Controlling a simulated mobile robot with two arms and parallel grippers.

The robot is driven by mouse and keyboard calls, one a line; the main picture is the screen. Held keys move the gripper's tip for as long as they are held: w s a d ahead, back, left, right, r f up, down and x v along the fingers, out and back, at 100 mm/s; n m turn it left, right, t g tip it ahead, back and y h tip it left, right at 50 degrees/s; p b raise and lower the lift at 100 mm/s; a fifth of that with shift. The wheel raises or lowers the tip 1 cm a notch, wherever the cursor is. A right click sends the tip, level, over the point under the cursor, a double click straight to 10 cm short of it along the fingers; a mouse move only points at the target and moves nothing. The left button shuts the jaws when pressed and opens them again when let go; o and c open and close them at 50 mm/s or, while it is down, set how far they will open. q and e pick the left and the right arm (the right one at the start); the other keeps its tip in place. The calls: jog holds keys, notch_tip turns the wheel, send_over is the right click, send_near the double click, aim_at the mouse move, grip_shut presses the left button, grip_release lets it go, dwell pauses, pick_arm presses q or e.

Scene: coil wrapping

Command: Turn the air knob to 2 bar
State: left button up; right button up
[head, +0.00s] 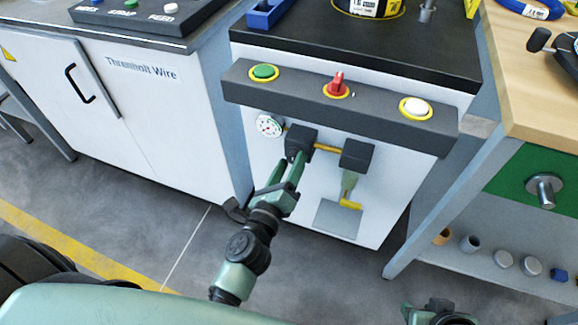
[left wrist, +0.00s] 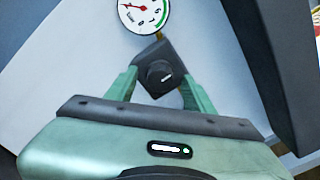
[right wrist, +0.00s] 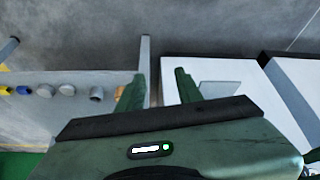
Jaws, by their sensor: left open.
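The air knob (left wrist: 160,76) is a black round knob with a white mark, on a black block (head: 301,139) at the machine's front. My left gripper (head: 292,164) is open, its green fingers on either side of the knob in the left wrist view. I cannot tell whether they touch it. A round white pressure gauge (head: 269,125) is just left of the block; it also shows in the left wrist view (left wrist: 146,14), with a red needle whose reading is too small to tell. My right gripper (right wrist: 158,85) is open and empty, away from the machine.
A dark panel with a green button (head: 264,72), a red switch (head: 337,86) and a white button (head: 416,107) juts out above the knob. A yellow pipe (head: 327,149) runs right to a second black block (head: 357,155). A wooden workbench (head: 535,75) stands at the right.

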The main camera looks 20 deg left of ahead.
aim_at(292, 162)
pick_arm(q)
jog(key=shift+s, duration=0.15)
jog(key=s, duration=0.2)
jog(key=s+b, duration=0.1)
jog(key=shift+s+f, duration=0.2)
jog(key=shift+s, duration=0.2)
jog(key=s+b, duration=0.1)
jog(key=s, duration=0.2)
jog(key=shift+s+a+r+b, duration=0.1)
jog(key=shift+s+r+b, duration=0.1)
jog(key=shift+b, duration=0.2)
pick_arm(e)
jog(key=w+a+r+t+y, duration=0.2)
jog(key=w+a+r+t, duration=0.2)
jog(key=w+r+t, duration=0.3)
jog(key=w+r, duration=0.1)
jog(key=w, duration=0.4)
jog(key=shift+a+r+t, duration=0.15)
jog(key=shift+a+t, duration=0.05)
jog(key=shift+t, duration=0.2)
jog(key=shift+n, duration=0.3)
